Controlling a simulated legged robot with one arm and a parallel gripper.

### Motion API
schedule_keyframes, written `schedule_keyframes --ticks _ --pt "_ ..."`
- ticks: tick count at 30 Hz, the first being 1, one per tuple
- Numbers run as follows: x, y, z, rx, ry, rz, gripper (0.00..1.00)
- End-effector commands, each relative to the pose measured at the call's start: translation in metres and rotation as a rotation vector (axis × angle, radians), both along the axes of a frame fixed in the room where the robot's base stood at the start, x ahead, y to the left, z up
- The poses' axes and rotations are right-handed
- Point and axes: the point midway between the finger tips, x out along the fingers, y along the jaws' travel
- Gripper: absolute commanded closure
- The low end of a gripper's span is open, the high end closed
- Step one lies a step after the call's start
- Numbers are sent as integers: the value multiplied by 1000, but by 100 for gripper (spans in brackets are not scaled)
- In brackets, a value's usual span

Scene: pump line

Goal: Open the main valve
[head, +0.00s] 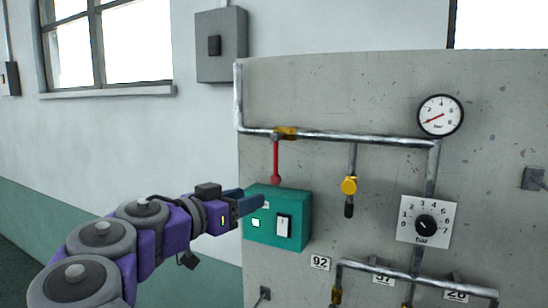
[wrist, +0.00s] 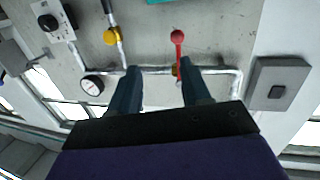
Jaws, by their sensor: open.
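The valve with the red lever (head: 276,160) and yellow body (head: 286,133) sits on the upper horizontal pipe (head: 365,138). I take it to be the main valve. Its lever hangs straight down, across the pipe, and ends in a red ball. My gripper (head: 254,200) is left of and a little below the ball, in front of the teal box. In the wrist view, which is upside down, my gripper (wrist: 160,68) is open and empty. The red lever (wrist: 178,48) shows beyond the fingertips, close to the right finger. The lower part of that finger hides some of the valve body.
A teal box (head: 262,231) with a white switch sits below the lever. A yellow valve (head: 349,186) with a dark handle hangs to the right. A gauge (head: 440,115), a dial plate (head: 439,210) and lower pipes (head: 380,270) are further right. A grey box (head: 221,45) hangs upper left.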

Motion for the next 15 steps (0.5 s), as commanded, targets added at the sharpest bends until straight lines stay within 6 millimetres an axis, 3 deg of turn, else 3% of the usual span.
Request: schedule_keyframes --ticks 2,5,10,15 --pt "-3 22 12 -1 -40 26 53" --pt "-6 31 16 1 -66 39 53" --pt "2 16 19 11 -73 37 53" --pt "28 -3 18 12 -66 33 53"
